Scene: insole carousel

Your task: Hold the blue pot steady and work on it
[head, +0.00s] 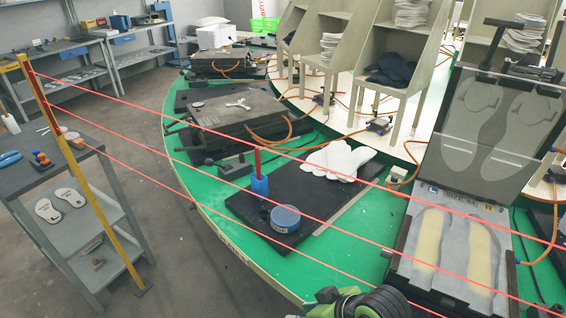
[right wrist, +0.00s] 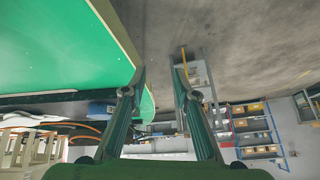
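The blue pot (head: 285,219) is a round, low tin with a grey-blue lid. It stands upright on the dark mat (head: 300,196) on the green carousel table, near its rim. A blue shape at the table's edge in the right wrist view (right wrist: 101,108) may be the same pot; it is partly hidden by a finger. My right gripper (right wrist: 160,74) has its two green fingers apart with nothing between them, and it is away from the pot. My left gripper does not show. A green and dark part of my arm is at the bottom of the head view.
A blue block with a red upright piece (head: 258,178) and white gloves (head: 338,160) lie near the pot. An open mould (head: 452,246) with insoles is at right. Red barrier lines cross the view from a yellow post (head: 85,175).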

